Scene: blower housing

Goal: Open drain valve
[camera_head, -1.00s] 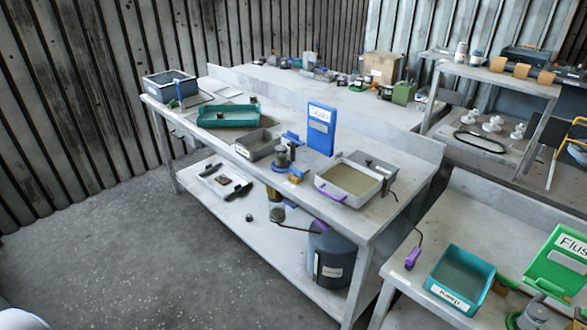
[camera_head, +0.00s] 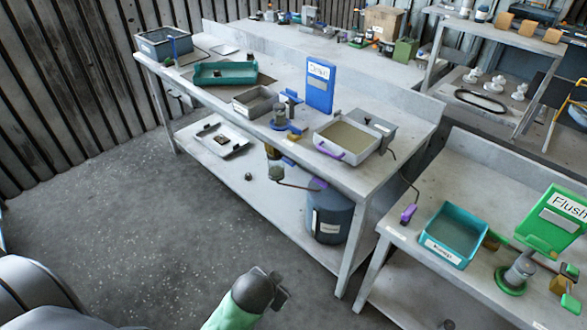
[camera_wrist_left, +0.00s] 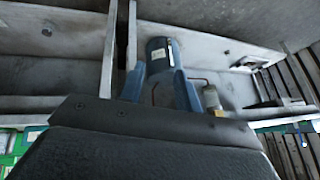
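A blue sign (camera_head: 320,84), its text too small to read surely, stands on the middle bench. A small grey fitting on a blue base (camera_head: 279,115) stands before it; I cannot tell whether this is the drain valve or how it is set. Below, a clear cup (camera_head: 276,172) and copper pipe sit beside a dark blue drum (camera_head: 328,218) on the lower shelf. My left gripper (camera_head: 280,287) is low over the floor in front of the bench, apart from everything. The left wrist view shows its fingers (camera_wrist_left: 160,73) spread and empty, with the drum (camera_wrist_left: 158,52) beyond.
A grey tray (camera_head: 345,137) and teal tray (camera_head: 226,72) are on the middle bench. The right bench has a teal bin (camera_head: 455,236) and a green "Flush" sign (camera_head: 553,222). Floor at left is clear.

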